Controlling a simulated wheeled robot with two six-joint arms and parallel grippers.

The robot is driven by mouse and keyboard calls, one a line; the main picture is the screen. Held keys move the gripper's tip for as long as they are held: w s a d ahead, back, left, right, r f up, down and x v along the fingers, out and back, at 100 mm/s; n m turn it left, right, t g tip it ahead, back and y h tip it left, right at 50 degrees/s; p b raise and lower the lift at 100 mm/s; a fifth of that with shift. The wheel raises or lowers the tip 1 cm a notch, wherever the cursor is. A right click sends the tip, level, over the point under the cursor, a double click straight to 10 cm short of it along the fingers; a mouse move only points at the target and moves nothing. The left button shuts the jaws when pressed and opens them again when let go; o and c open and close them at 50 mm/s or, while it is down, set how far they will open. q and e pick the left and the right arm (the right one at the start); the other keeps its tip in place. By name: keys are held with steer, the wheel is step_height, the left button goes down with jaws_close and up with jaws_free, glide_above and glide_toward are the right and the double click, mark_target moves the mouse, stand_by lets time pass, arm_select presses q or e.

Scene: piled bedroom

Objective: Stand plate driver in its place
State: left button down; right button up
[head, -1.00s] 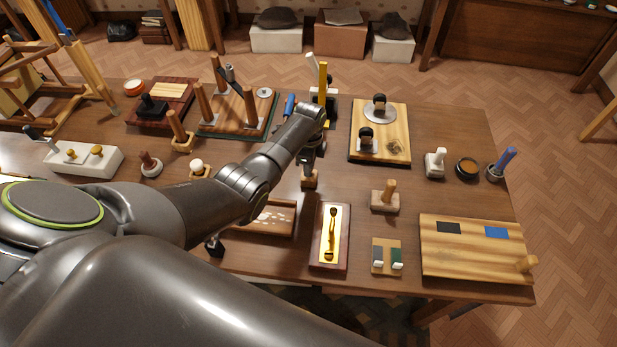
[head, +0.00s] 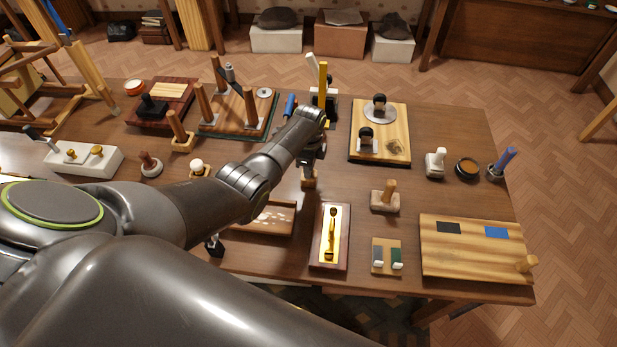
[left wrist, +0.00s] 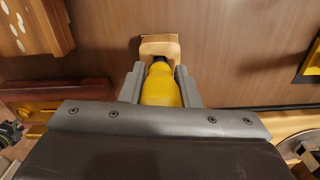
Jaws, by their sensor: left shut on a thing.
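My left gripper (head: 311,158) is over the middle of the table, pointing down. In the left wrist view its jaws (left wrist: 160,88) are shut on a yellow handle, which I take to be the plate driver (left wrist: 161,90). A dark part shows at the handle's far end, right at a small pale wooden block (left wrist: 160,46). The block also shows just below the gripper in the head view (head: 309,182). The driver lines up with the block, but whether it is seated in it or just above it I cannot tell. My right gripper is not in view.
Close by are a framed gold piece (head: 316,252), a wooden block with a peg (head: 384,202) and a board with round pieces (head: 402,116). A tall yellow-and-black tool (head: 322,80) stands behind the gripper. Bare tabletop lies right of the block.

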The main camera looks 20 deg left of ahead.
arm_select(q)
steer(key=shift+f, duration=0.2)
jaws_free()
stand_by(0.9)
